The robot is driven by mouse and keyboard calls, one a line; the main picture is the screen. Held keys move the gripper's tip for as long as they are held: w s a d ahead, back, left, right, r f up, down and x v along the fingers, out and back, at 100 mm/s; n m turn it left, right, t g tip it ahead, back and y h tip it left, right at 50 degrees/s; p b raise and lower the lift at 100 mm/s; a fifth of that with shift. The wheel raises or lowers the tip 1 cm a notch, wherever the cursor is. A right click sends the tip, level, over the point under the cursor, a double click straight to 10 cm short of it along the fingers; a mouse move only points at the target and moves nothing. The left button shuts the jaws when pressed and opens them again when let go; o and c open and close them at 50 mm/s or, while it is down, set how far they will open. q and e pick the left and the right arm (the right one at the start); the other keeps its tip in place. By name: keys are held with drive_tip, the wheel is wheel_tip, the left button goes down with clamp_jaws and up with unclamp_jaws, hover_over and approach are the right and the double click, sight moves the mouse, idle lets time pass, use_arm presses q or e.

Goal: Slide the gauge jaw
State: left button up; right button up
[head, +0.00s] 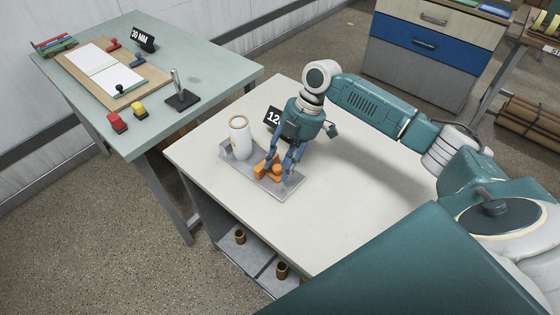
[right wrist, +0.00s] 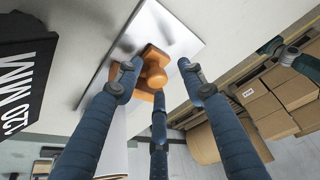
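The orange gauge jaw (head: 275,172) with a rounded knob sits on a grey metal gauge plate (head: 289,188) on the near table. The jaw also shows in the right wrist view (right wrist: 153,66). A white roll with a tan rim (head: 239,138) stands upright at the plate's left end. My right gripper (head: 280,164) points down over the jaw. In the right wrist view its blue fingers (right wrist: 157,82) are spread around the knob, with visible gaps at the sides. They partly hide the jaw in the head view. My left gripper is not in view.
A black number sign (head: 273,117), partly hidden by my gripper, stands behind the plate. The near table (head: 345,200) is clear to the right. Another table (head: 200,65) holds a board, stamps and a "30 MM" sign.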

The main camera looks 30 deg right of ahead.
drive_tip(key=shift+r, duration=0.2)
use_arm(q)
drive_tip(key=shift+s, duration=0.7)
use_arm(e)
drive_tip(key=v, duration=1.1)
drive_tip(key=shift+d+r, duration=0.15)
drive_tip(key=shift+r, duration=0.25)
drive_tip(key=shift+s, duration=0.1)
